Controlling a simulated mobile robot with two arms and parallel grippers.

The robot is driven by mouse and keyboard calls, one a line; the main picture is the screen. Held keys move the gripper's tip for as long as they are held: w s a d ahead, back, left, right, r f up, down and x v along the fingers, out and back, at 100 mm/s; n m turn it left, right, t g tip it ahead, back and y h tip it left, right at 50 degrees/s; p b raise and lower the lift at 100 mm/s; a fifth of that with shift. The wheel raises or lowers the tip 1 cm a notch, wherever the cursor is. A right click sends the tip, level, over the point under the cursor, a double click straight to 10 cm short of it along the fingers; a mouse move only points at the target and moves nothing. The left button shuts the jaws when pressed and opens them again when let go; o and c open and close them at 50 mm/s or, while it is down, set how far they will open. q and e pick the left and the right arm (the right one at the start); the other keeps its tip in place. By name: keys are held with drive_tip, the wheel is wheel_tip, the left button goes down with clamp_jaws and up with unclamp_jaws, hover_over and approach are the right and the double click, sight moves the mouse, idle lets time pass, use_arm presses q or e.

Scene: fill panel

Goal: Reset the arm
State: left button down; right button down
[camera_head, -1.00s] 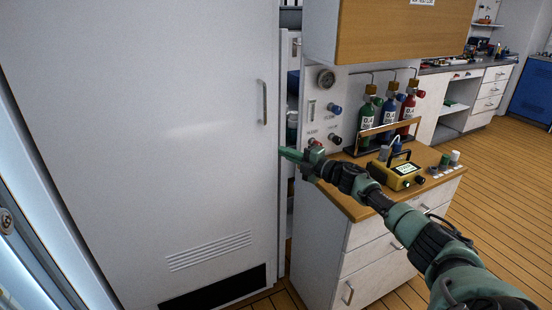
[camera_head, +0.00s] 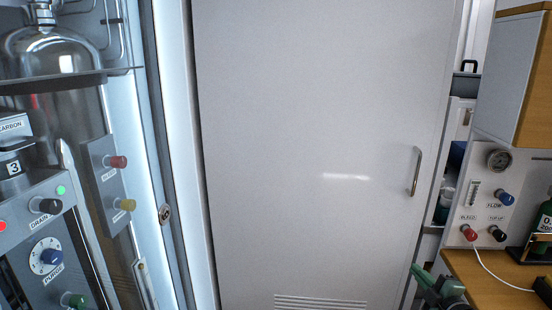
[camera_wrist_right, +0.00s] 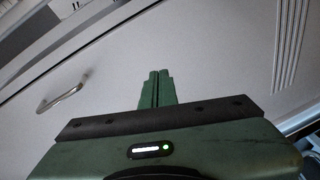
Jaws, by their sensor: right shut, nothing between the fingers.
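My right gripper (camera_head: 437,284) is at the lower right of the head view, in front of the right edge of a white door and left of the wooden counter. In the right wrist view its two green fingers (camera_wrist_right: 156,80) are together with nothing between them, pointing at the white door (camera_wrist_right: 190,45). The rest of my right arm is mostly cut off by the frame. My left gripper is in neither view.
The white door (camera_head: 310,120) with a metal handle (camera_head: 416,171) fills the middle. A valve panel (camera_head: 490,205) with knobs and a gauge stands right, above the wooden counter (camera_head: 490,285).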

drive_tip(key=s+a+f+m+g+h, duration=0.25)
drive_tip(key=s+a+f+m, duration=0.35)
drive_tip(key=s, duration=0.3)
drive_tip(key=s+a+f+m+g+h, duration=0.1)
drive_tip(key=s+a+f+m+g, duration=0.2)
drive_tip(key=s+a+f, duration=0.4)
drive_tip(key=s+a+m+g+y, duration=0.15)
drive_tip(key=s+a+g, duration=0.25)
drive_tip(key=s, duration=0.9)
drive_tip(key=s+a+m+g, duration=0.3)
drive_tip(key=s+a+g, duration=0.1)
drive_tip(key=s, duration=0.9)
wheel_tip(320, 180, down, 22)
drive_tip(key=g+p, duration=0.1)
drive_tip(key=p, duration=0.1)
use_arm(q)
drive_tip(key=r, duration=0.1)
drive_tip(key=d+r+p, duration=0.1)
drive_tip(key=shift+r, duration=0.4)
use_arm(e)
drive_tip(key=s+d+f+g, duration=0.1)
drive_tip(key=s+d+f, duration=0.2)
drive_tip(key=s+f, duration=1.3)
drive_tip(key=shift+s+f, duration=0.15)
drive_tip(key=shift+s, duration=0.8)
